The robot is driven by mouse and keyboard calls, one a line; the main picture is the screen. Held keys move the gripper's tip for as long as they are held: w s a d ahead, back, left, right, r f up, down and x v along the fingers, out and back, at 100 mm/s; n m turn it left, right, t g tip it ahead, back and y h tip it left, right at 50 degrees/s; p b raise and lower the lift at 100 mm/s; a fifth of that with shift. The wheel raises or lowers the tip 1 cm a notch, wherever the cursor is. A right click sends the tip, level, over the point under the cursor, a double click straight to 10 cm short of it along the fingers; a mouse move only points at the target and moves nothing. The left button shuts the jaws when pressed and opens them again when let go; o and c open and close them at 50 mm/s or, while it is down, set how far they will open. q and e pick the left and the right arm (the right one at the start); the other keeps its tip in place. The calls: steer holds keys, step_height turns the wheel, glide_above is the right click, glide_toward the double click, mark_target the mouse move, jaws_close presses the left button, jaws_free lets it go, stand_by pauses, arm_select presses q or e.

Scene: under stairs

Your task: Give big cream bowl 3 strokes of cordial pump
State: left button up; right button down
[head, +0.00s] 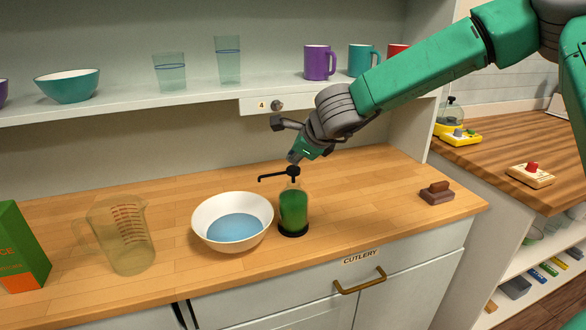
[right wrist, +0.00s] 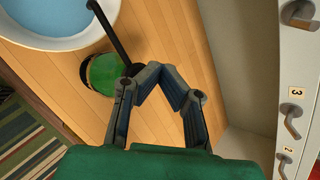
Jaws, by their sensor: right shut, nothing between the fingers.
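The big cream bowl (head: 206,233) stands on the wooden counter with blue liquid in it; part of it shows in the right wrist view (right wrist: 62,42). The cordial pump (head: 293,210) stands upright just right of the bowl, a clear bottle with green liquid and a black base. Its black spout points left, toward the bowl's rim. My right gripper (head: 295,158) is shut and empty, fingers pointing down right over the pump head (head: 293,171). I cannot tell whether they touch. In the right wrist view, the fingertips (right wrist: 155,70) are beside the dark pump top. My left gripper is not in view.
A clear measuring jug (head: 128,240) and a green carton (head: 18,250) stand left of the bowl. A brown block (head: 437,193) lies at the right. Above, a shelf (head: 200,95) holds cups, mugs and a teal bowl.

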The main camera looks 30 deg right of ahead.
stand_by(0.7)
steer(key=shift+f, duration=0.35)
steer(key=shift+s+f+b, duration=0.1)
steer(key=shift+f+b, duration=0.85)
stand_by(0.8)
steer(key=shift+r, duration=0.1)
steer(key=shift+r+p, duration=1.25)
steer(key=shift+p, duration=0.1)
steer(key=shift+r, duration=0.1)
step_height(320, 180, up, 5)
steer(key=p, duration=0.5)
